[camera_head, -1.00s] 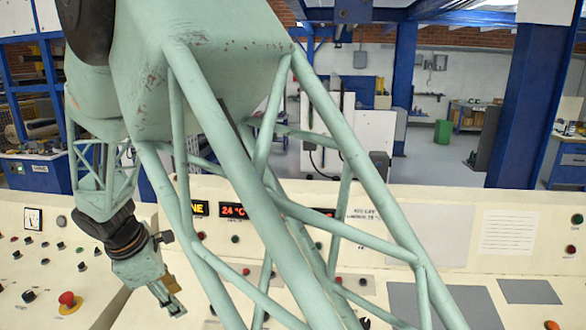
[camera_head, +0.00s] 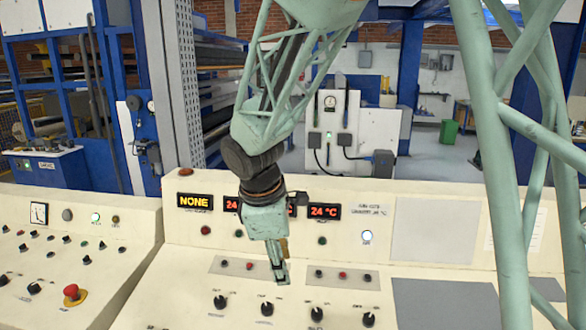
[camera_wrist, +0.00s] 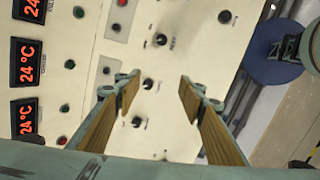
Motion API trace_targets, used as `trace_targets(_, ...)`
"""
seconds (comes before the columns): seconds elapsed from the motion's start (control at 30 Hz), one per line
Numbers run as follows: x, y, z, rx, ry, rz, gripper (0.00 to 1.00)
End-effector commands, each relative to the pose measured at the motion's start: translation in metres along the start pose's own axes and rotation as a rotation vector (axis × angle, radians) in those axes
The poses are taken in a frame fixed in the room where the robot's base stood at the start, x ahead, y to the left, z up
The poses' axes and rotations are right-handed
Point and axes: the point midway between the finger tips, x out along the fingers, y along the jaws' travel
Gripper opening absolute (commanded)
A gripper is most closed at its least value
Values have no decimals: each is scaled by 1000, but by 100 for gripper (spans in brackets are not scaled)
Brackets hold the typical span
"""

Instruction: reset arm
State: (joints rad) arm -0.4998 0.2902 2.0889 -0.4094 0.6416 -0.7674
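My arm (camera_head: 265,160) reaches down in the middle of the head view, with its gripper (camera_head: 280,277) pointing down over the cream control console (camera_head: 180,265). The gripper hangs in front of the console's lower panel, between two grey button plates. In the wrist view my gripper (camera_wrist: 158,92) has its two wood-coloured fingers well apart, with nothing between them. Console knobs (camera_wrist: 148,83) show behind and between the fingers. The distance from fingertips to console is hard to tell.
Red-lit displays (camera_head: 195,201) line the upright panel; my arm partly covers some. A red emergency button (camera_head: 72,292) sits on the left console. Black knobs (camera_head: 220,301) stand below my gripper. A flat grey plate (camera_head: 445,303) lies to the right.

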Motion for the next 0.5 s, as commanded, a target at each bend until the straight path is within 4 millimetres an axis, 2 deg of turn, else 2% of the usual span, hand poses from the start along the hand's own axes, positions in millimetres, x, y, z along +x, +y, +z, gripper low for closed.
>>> trace_targets(0.03,-2,-3,16,27,0,-1,37)
trace_targets(0.1,-5,-8,36,62,2,-1,37)
trace_targets(0.5,-21,-47,135,263,6,0,37)
